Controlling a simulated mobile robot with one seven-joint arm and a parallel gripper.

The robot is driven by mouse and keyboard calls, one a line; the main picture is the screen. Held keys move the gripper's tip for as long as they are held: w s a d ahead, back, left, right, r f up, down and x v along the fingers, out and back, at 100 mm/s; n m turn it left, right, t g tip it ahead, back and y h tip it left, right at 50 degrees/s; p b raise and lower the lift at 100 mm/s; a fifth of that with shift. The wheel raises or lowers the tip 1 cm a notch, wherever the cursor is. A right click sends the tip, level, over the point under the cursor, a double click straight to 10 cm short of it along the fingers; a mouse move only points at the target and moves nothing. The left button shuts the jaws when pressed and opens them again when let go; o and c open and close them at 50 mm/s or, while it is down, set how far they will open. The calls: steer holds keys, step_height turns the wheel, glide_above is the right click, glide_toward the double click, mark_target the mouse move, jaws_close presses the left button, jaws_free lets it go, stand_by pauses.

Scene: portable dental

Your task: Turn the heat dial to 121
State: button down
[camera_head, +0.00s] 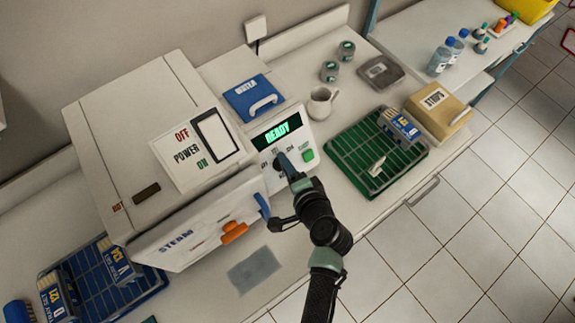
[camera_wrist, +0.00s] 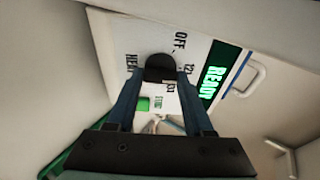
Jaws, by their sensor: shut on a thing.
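The heat dial (camera_wrist: 160,68) is a round black knob on the white control panel (camera_wrist: 125,35) in the wrist view. Labels around it include OFF, HEAT and numbers, some of them partly covered. My gripper (camera_wrist: 160,78) is shut on the dial, with one finger on each side of it. In the head view my gripper (camera_head: 284,164) reaches the panel and hides most of the dial. The display (camera_head: 277,132) glows green and reads READY. I cannot tell exactly which mark the dial points to.
A green start button (camera_head: 308,155) sits right of the dial. The steam unit's open door (camera_head: 195,225) with an orange handle stands close to the left of my arm. A green rack tray (camera_head: 345,165) and white mug (camera_head: 320,104) stand to the right. A grey mat (camera_head: 253,270) lies in front.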

steer(key=shift+c, duration=1.6)
jaws_free()
steer(key=b+v, duration=0.2)
steer(key=v, duration=1.1)
steer(key=shift+f, duration=0.1)
